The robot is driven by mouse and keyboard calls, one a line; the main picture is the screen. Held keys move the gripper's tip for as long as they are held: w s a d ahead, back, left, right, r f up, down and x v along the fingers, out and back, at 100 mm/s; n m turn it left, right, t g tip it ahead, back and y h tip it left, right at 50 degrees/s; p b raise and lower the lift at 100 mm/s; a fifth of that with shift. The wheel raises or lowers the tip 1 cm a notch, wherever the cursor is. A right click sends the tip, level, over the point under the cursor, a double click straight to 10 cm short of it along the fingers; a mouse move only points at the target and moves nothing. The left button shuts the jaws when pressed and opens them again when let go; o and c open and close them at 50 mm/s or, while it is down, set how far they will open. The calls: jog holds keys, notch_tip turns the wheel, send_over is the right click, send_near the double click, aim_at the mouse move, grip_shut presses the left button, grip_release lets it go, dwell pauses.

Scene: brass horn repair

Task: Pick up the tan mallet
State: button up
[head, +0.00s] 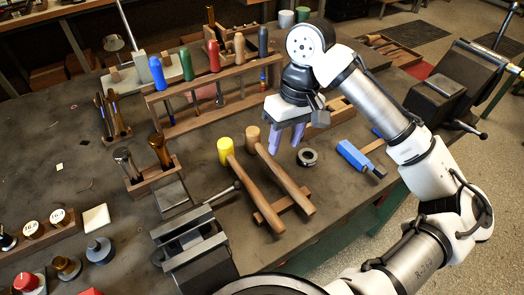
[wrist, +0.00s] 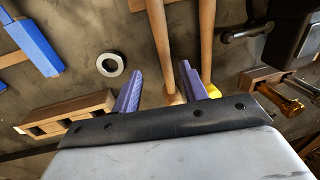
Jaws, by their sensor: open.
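The tan mallet (head: 253,138) lies on the dark bench, its wooden handle running down and right onto a low wooden rest (head: 268,215). In the wrist view the tan mallet's handle (wrist: 157,35) runs between the two purple fingers, and its head is mostly hidden behind my gripper's edge. My gripper (head: 287,140) is open and empty, fingers pointing down, just right of the mallet head in the head view. It also shows in the wrist view (wrist: 160,74). I cannot tell its exact height above the handle.
A yellow-headed mallet (head: 225,150) lies close on the left, parallel. A dark ring (head: 307,157) and blue tool (head: 355,156) lie to the right. A wooden rack (head: 190,122) of screwdrivers stands behind. A vise (head: 190,240) stands front left.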

aim_at(275, 164)
jog(key=f, duration=0.3)
jog(key=shift+s+a+f, duration=0.2)
jog(key=shift+a, duration=0.05)
jog(key=shift+s+a+f+p, duration=0.1)
jog(key=shift+a+f+p, duration=0.2)
jog(key=shift+f, duration=0.6)
jog(key=shift+s+a+f+p, duration=0.1)
jog(key=shift+a+f+p, duration=0.15)
jog(key=shift+f, duration=0.6)
jog(key=shift+a+f+p, duration=0.2)
jog(key=shift+f+p, duration=0.1)
jog(key=shift+f, duration=0.6)
grip_shut()
